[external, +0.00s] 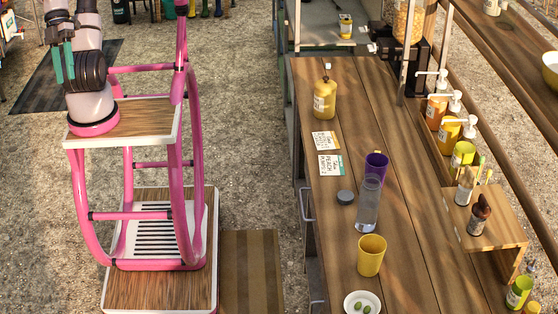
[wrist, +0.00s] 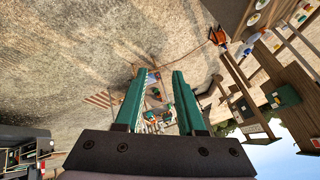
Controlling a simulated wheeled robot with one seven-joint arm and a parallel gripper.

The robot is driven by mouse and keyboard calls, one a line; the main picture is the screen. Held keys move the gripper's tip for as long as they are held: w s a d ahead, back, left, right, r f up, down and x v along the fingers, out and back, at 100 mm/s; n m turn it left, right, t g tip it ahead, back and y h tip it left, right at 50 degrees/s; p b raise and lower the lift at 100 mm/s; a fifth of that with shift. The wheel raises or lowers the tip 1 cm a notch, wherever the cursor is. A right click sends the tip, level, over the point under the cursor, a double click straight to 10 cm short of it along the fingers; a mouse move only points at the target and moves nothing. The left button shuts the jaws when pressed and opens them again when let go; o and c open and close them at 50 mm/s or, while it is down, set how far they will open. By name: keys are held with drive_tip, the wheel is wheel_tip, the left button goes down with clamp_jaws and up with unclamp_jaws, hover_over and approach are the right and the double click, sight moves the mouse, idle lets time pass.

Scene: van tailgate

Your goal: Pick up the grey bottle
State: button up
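The grey bottle (external: 367,208), see-through and blue-grey, stands upright on the wooden counter (external: 330,235) in the external view. It is between a purple cup (external: 377,163) behind it and a yellow cup (external: 371,255) in front of it; it partly overlaps the purple cup in the picture. My gripper (external: 64,78) is at the upper left, far from the counter. In the wrist view my gripper (wrist: 159,71) has its two teal fingers apart with nothing held between them. I cannot make out the bottle in the wrist view.
A dark grey disc (external: 345,197) lies left of the bottle. A white plate (external: 350,304) with green items is at the front. A yellow jug (external: 325,99) and cards (external: 330,165) are further back. Pump bottles (external: 437,106) line the right side. Open gravel separates me from the counter.

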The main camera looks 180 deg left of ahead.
sight(369, 200)
drive_tip(key=o, duration=0.8)
drive_tip(key=w+a+f+m+g+y, duration=0.1)
drive_tip(key=w+a+f+g+y, duration=0.3)
drive_tip(key=a, duration=1.1)
drive_tip(key=w+a+f+m+g+y, duration=0.1)
drive_tip(key=w+a+f+g+y, duration=0.3)
drive_tip(key=a, duration=1.1)
drive_tip(key=w+a+f+g+y, duration=0.1)
drive_tip(key=w+a+g+y, duration=0.35)
drive_tip(key=a, duration=1.05)
drive_tip(key=a+f+m+t+y, duration=0.2)
drive_tip(key=a+f+m, duration=0.3)
drive_tip(key=a+f, duration=0.75)
drive_tip(key=s+a+f+m+t+y, duration=0.1)
drive_tip(key=a+f+m+t, duration=0.1)
drive_tip(key=a+f+m, duration=0.45)
drive_tip(key=s+a+f+m+t+y, duration=0.15)
drive_tip(key=a+f, duration=0.25)
drive_tip(key=f, duration=0.6)
drive_tip(key=shift+n+t+h, duration=0.3)
drive_tip(key=shift+t+h, duration=0.1)
drive_tip(key=shift+h, duration=0.1)
drive_tip(key=a, duration=0.7)
drive_tip(key=w+a, duration=0.1)
drive_tip(key=a, duration=0.3)
drive_tip(key=shift+w, duration=0.1)
